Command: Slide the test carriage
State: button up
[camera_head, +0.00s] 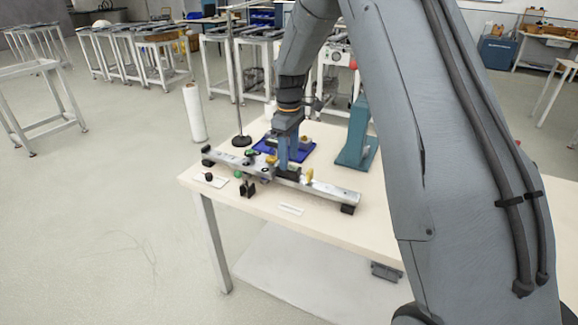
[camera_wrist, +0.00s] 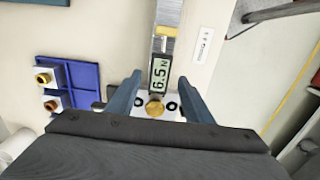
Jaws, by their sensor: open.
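A long grey rail track (camera_head: 335,191) lies across the table on black end feet. My gripper (camera_head: 288,160) points down over the middle of the track. In the wrist view my gripper (camera_wrist: 158,98) is open, with one blue-grey finger on each side of a brass knob (camera_wrist: 155,108). The knob sits on a pale plate with dark round holes, which appears to be the carriage. A display (camera_wrist: 159,73) beside the knob reads about 6.5 N. I cannot tell whether the fingers touch anything. In the head view, my gripper hides part of the track.
A blue tray (camera_wrist: 53,65) with brass-topped pieces lies beside the track. A teal stand (camera_head: 356,145) is at the right, and a rod stand (camera_head: 241,140) is behind the track. A white paper roll (camera_head: 194,113) stands near the table's left corner.

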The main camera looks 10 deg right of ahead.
jog(key=shift+r+b, duration=0.35)
jog(key=shift+r, duration=1.5)
jog(key=shift+s, duration=0.1)
jog(key=s+f+m, duration=0.2)
jog(key=s+m, duration=0.8)
jog(key=s, duration=2.1)
jog(key=shift+s+d+t, duration=0.2)
jog(key=shift+d+t, duration=0.2)
jog(key=shift+d, duration=0.05)
